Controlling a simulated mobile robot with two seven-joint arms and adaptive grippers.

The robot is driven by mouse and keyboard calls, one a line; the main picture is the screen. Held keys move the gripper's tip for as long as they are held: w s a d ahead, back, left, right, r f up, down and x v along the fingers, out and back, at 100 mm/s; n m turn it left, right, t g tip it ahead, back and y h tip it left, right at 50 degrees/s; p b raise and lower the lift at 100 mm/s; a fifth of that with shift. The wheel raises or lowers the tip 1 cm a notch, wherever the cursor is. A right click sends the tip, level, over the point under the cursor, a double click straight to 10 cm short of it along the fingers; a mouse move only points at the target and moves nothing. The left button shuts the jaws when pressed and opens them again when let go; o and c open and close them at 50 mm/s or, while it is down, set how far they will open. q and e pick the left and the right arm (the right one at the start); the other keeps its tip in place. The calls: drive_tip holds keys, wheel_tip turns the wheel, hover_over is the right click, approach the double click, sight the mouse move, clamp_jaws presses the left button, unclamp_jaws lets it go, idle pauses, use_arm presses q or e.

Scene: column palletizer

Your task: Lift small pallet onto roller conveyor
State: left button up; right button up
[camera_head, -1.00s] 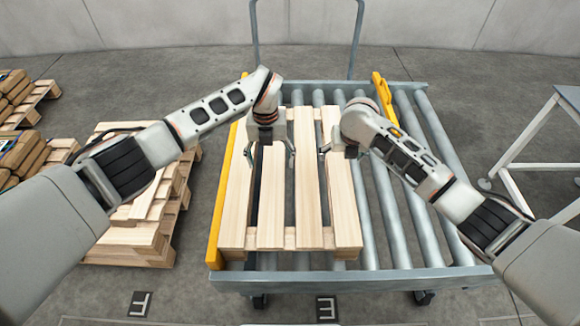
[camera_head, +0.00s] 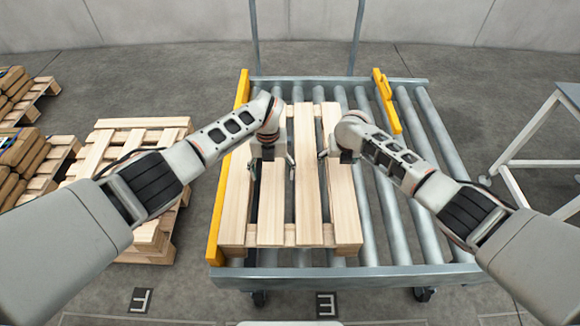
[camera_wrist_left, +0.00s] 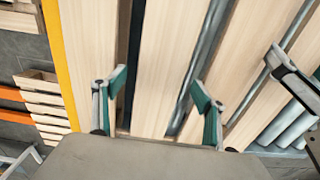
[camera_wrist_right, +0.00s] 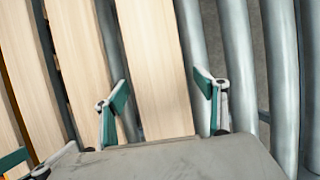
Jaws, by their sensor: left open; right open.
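The small wooden pallet (camera_head: 310,215) lies flat on the roller conveyor (camera_head: 400,270), on its left part beside the yellow side rail (camera_head: 226,200). My left gripper (camera_head: 272,168) is open above the pallet's left middle slats. In the left wrist view its green-padded fingers (camera_wrist_left: 155,95) are apart with a slat between and below them. My right gripper (camera_head: 334,163) is open above the right slats. In the right wrist view its fingers (camera_wrist_right: 162,95) are spread over a slat (camera_wrist_right: 155,60). I cannot tell whether the fingers touch the wood.
A stack of pallets (camera_head: 150,135) stands left of the conveyor. Loaded pallets (camera_head: 25,155) stand at the far left. A yellow stop (camera_head: 386,100) is on the conveyor's far right part. A white-framed table (camera_head: 535,130) is at the right. Rollers right of the pallet are bare.

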use_arm(q)
clamp_jaws()
use_arm(e)
clamp_jaws()
